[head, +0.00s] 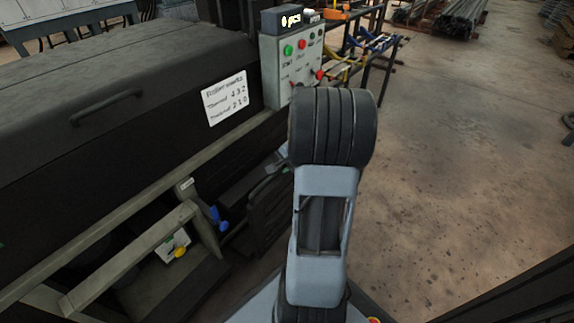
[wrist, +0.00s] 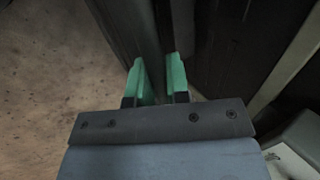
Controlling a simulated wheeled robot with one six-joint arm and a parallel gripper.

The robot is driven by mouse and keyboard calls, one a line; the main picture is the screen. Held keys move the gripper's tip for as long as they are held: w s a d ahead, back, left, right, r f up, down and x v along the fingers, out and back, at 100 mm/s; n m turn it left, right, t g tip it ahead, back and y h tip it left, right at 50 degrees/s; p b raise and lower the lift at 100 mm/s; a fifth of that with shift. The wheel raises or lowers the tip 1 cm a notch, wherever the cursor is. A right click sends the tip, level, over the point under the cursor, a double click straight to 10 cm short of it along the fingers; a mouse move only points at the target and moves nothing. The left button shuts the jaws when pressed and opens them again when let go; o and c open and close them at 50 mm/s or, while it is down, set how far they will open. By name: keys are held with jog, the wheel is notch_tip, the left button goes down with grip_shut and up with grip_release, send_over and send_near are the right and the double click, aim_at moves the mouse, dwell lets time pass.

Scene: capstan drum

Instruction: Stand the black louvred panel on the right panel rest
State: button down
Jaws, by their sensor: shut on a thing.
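My gripper (wrist: 161,72) shows in the wrist view with its two green fingers closed on the edge of a dark upright panel (wrist: 140,28). The panel runs away from the fingers toward the top of that view. In the head view a black slatted panel (head: 268,214) stands roughly upright low beside the machine, just left of my arm. My arm hides part of that area, and my fingers cannot be made out there. I cannot tell which part is the right panel rest, or whether the panel touches it.
A long dark machine housing (head: 110,85) with a handle fills the left. Its control box (head: 290,68) stands behind my arm. A pale rail (head: 130,262) and a blue-handled valve (head: 218,218) lie low at left. Bare concrete floor (head: 460,170) is open on the right.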

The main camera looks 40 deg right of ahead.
jog(key=w+a+f+b, duration=0.1)
jog(key=w+f, duration=0.2)
jog(key=w, duration=0.5)
jog(key=shift+w+a+f, duration=0.2)
jog(key=shift+a, duration=0.05)
dwell(0.4)
jog(key=shift+f+b, duration=0.6)
dwell(1.0)
jog(key=c, duration=1)
grip_release()
jog(key=p+v, duration=0.6)
jog(key=v, duration=0.7)
jog(key=shift+s+r, duration=0.25)
jog(key=shift+r, duration=0.05)
